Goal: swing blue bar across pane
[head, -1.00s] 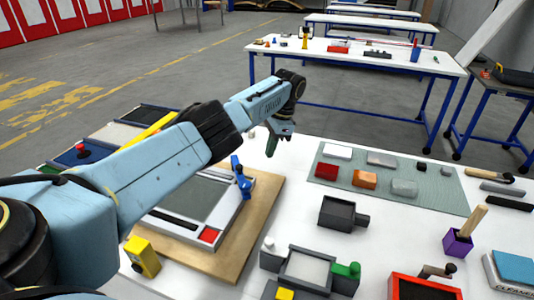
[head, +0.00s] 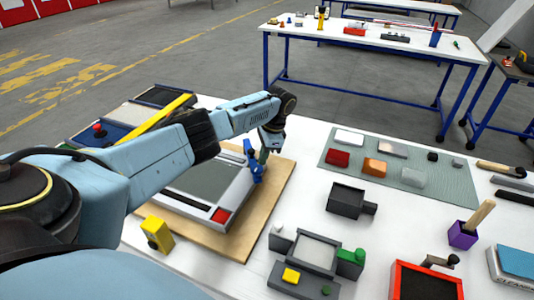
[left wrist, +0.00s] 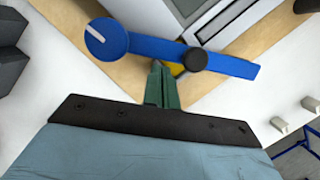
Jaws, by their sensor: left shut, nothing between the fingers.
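The blue bar (head: 252,166) stands at the right far corner of a white frame (head: 238,194) that holds a grey pane (head: 205,180). In the left wrist view, the blue bar (left wrist: 145,46) runs across the picture, with a round blue end at left and a black knob (left wrist: 194,59) on it. My left gripper (head: 263,158) is shut and empty, pointing down close beside the bar. Its green fingertips (left wrist: 159,68) meet the bar's edge in the wrist view; I cannot tell whether they touch. My right gripper is not in view.
The frame lies on a wooden board (head: 275,195) on the white table. A yellow block (head: 157,234) stands at the board's near left. Right of it are a dark grey box (head: 346,200), a grey fixture (head: 317,250) and a green mat (head: 445,185) with several blocks.

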